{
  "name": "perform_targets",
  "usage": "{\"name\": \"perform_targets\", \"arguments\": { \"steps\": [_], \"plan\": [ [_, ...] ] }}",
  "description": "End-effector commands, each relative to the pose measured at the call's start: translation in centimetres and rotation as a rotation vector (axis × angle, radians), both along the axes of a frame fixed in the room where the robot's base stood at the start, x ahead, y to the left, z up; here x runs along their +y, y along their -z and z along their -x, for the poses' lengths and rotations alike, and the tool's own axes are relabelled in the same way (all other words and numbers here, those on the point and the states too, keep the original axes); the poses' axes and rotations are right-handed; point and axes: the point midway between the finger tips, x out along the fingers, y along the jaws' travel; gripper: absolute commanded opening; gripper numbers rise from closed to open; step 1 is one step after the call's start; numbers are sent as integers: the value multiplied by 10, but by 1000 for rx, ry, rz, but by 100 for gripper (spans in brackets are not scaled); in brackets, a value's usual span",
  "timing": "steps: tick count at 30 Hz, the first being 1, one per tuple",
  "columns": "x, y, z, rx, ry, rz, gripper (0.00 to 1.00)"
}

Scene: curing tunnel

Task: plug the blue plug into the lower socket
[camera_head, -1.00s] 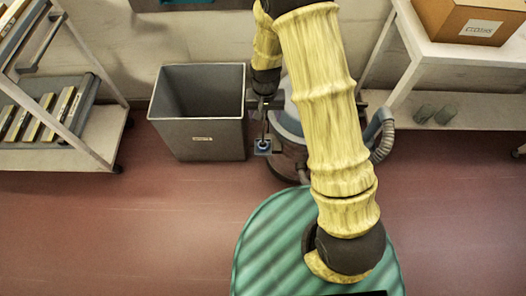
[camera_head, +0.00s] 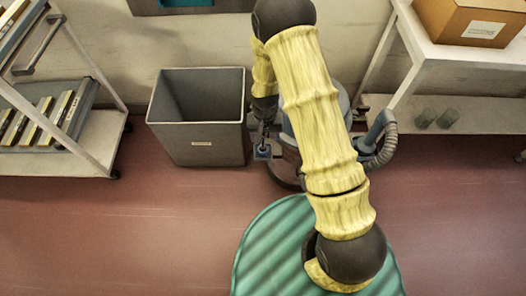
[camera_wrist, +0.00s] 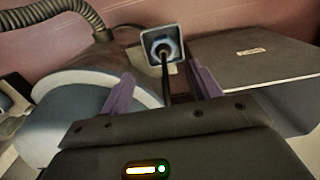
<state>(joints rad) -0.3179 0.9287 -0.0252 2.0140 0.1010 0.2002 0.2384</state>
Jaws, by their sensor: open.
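A small pale square block with a blue ring in its face (camera_wrist: 163,46) is just beyond my fingertips in the wrist view. A thin dark cord or rod runs from it back between my fingers. It also shows as a small blue-topped square (camera_head: 262,152) in the head view. I take the blue part as the blue plug, but cannot tell whether it sits in the block. My gripper (camera_wrist: 160,74) is open, its purple fingers apart on either side of the dark cord. In the head view my gripper (camera_head: 263,138) is small and dark. No lower socket is clearly visible.
A grey bin (camera_head: 201,143) stands just left of my gripper. A drum-shaped machine (camera_wrist: 85,105) with a ribbed hose (camera_head: 383,150) is close by, partly behind my arm. A shelf cart (camera_head: 100,140) is left, a white bench (camera_head: 455,50) right. A teal-fronted panel (camera_head: 188,4) is at the top.

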Motion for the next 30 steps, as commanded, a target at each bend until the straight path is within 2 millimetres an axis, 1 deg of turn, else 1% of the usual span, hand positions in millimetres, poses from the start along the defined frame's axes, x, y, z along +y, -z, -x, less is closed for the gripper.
{"name": "perform_targets", "arguments": {
  "steps": [1,4,14,17,20,25,27,30],
  "plan": [
    [0,11,1,2,0,1,63],
    [0,20,0,1,0,0,63],
    [0,22,0,0,0,0,63],
    [1,26,0,1,-1,0,63],
    [3,38,1,1,-1,0,63],
    [6,65,2,3,0,1,63],
    [6,71,2,1,0,0,63],
    [6,74,1,-1,0,-1,63]
  ]
}}
